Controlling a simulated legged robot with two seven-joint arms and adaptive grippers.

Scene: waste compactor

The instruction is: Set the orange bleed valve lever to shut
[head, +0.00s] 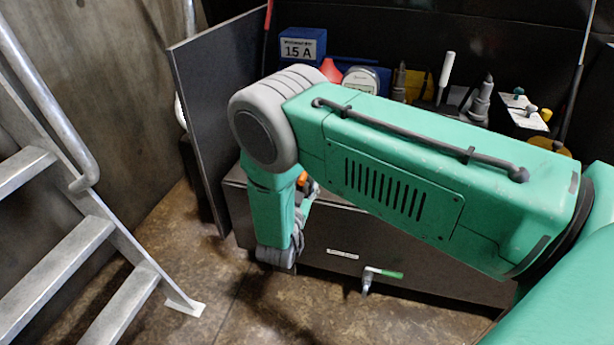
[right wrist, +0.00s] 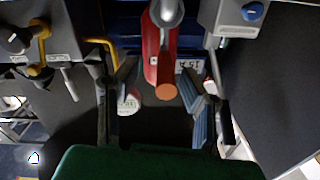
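The right wrist view shows a red bar with an orange end (right wrist: 168,92), which looks like the lever, under a grey rounded fitting. My right gripper (right wrist: 163,118) is open, its fingers on either side of that end. I see no clear contact. In the head view a small orange patch (head: 303,179) shows just right of my bent right forearm; the arm hides most of what is around it. My right gripper (head: 300,212) is mostly hidden there too. My left gripper is not in view.
A green-handled valve (head: 385,273) sticks out of the dark box front (head: 335,235). A blue box marked 15 A (head: 302,47) and several tools stand behind my arm. A dark upright panel (head: 215,85) and a metal stair (head: 70,240) are at left. Floor in front is clear.

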